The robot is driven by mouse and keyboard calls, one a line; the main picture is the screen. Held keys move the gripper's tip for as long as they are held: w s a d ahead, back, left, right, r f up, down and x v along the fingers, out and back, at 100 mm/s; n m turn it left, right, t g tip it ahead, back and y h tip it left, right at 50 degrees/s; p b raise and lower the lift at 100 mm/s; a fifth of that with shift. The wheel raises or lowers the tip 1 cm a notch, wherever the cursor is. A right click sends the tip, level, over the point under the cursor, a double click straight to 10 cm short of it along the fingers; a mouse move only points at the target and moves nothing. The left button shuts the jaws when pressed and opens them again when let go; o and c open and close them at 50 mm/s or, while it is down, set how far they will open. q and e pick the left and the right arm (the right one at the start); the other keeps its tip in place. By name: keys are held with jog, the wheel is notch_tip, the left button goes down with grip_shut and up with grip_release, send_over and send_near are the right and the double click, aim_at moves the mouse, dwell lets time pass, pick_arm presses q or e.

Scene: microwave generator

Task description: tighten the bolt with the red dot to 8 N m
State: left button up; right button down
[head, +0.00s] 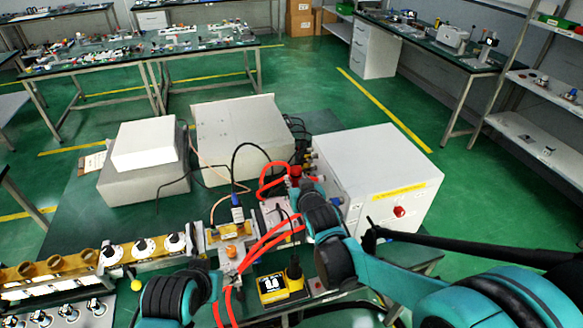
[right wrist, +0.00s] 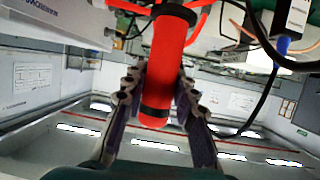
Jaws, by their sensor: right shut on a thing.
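My right gripper (right wrist: 158,92) is shut on a red cylinder (right wrist: 167,62), which has a dark band near its lower end in the right wrist view. In the head view a red top (head: 295,171) shows at this gripper, beside the white box, with my right wrist hiding much of it. I cannot tell what the lower part of the cylinder touches. My left wrist (head: 175,296) is at the lower left of the head view; its fingers cannot be made out. No bolt with a red dot can be made out.
A white box (head: 350,205) with a red knob (head: 399,211) stands right of the gripper. Red hoses (head: 262,243) and cables run across the bench. A yellow and black device (head: 281,284) lies in front. A yellow rack (head: 55,266) is at left, two pale boxes (head: 240,140) behind.

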jog(key=shift+w+a+f, duration=0.1)
jog(key=shift+w, duration=0.2)
jog(key=shift+s+r, duration=0.25)
jog(key=shift+s, duration=0.1)
jog(key=shift+w+f, duration=0.15)
jog(key=shift+w, duration=0.05)
jog(key=shift+s+f, duration=0.15)
jog(key=shift+s, duration=0.1)
jog(key=shift+b, duration=0.3)
jog(key=shift+f+b, duration=2.5)
jog(key=shift+f, duration=0.45)
jog(key=shift+f+b, duration=0.95)
jog(key=shift+f, duration=0.05)
dwell(0.7)
jog(key=shift+r, duration=0.1)
dwell(1.0)
